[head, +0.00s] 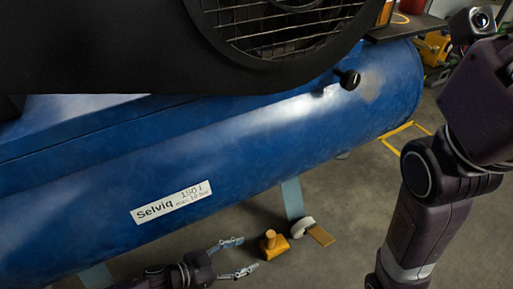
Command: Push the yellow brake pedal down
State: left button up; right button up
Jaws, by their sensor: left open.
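The yellow brake pedal (321,235) is a flat ochre plate beside a white caster wheel (302,227), under the blue tank's leg near the floor. My left gripper (250,253) comes in from the bottom, low near the floor. Its two fingers are spread, pointing right, with nothing between them. It is left of the pedal and apart from it. A yellow-orange block with a round knob (273,243) lies between the fingertips and the pedal in the picture. My right arm rises at the right; its gripper does not show.
The large blue tank (240,150) with a "Selviq" label fills the middle, low over the floor. A dark fan housing (200,50) covers the top left. Grey floor (340,195) is open right of the caster. A yellow floor marking (404,130) and clutter lie farther back.

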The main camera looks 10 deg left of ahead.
aim_at(323, 238)
jog(key=k+l, duration=0.15)
jog(key=k, duration=0.35)
jog(key=k+l, duration=0.15)
jog(key=k, duration=0.35)
jog(key=k+l, duration=0.15)
jog(key=k, duration=0.3)
jog(key=k+l, duration=0.2)
jog(key=k, duration=0.3)
